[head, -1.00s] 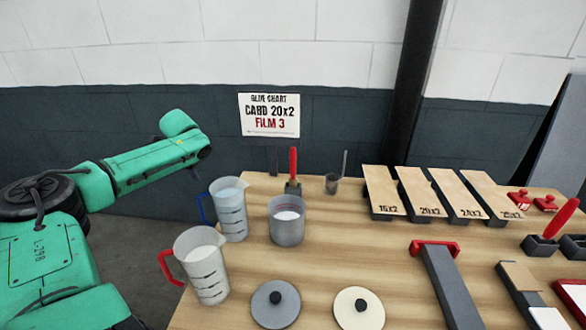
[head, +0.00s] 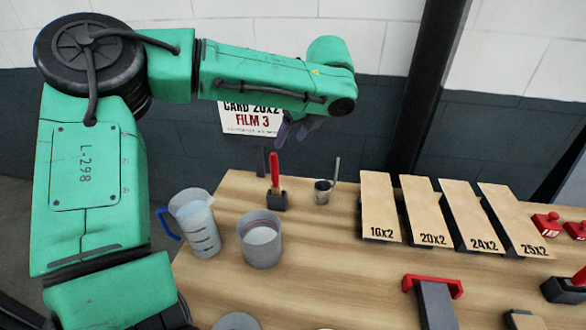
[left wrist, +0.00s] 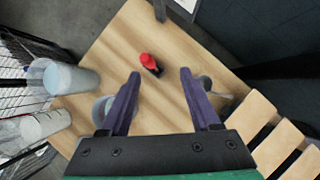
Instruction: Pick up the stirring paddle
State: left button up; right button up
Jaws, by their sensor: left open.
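The stirring paddle, as I take it, is the upright red handle (head: 275,168) in a small dark holder (head: 277,200) at the back of the table. In the left wrist view the red handle (left wrist: 149,60) shows end-on, between the fingers in the picture but below them. Its lower part is hidden in the holder. My left gripper (head: 295,130) is above the back of the table, partly hidden by its own arm, with purple fingers pointing down. The fingers (left wrist: 160,73) are spread, empty and apart from the handle. My right gripper is not in view.
A grey pot (head: 260,248) and a blue-handled jug (head: 200,232) stand left of front. A small cup with a thin rod (head: 323,192) stands right of the handle. Labelled boards (head: 380,200) lie further right. A second red handle (head: 580,278) is at the right edge.

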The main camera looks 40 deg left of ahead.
aim_at(272, 166)
pick_arm(q)
jog(key=a+f, duration=0.1)
jog(key=s+a+f, duration=0.1)
jog(key=f, duration=0.1)
jog(key=s+a+f+p, duration=0.1)
jog(key=f, duration=0.1)
jog(key=shift+a+f, duration=0.15)
jog(key=shift+a, duration=0.25)
jog(key=p+x, duration=0.1)
jog(key=x, duration=0.5)
jog(key=shift+w+f+p, duration=0.2)
jog(key=shift+f+p, duration=0.2)
jog(key=shift+f, duration=0.2)
jog(key=shift+c, duration=1.2)
grip_shut()
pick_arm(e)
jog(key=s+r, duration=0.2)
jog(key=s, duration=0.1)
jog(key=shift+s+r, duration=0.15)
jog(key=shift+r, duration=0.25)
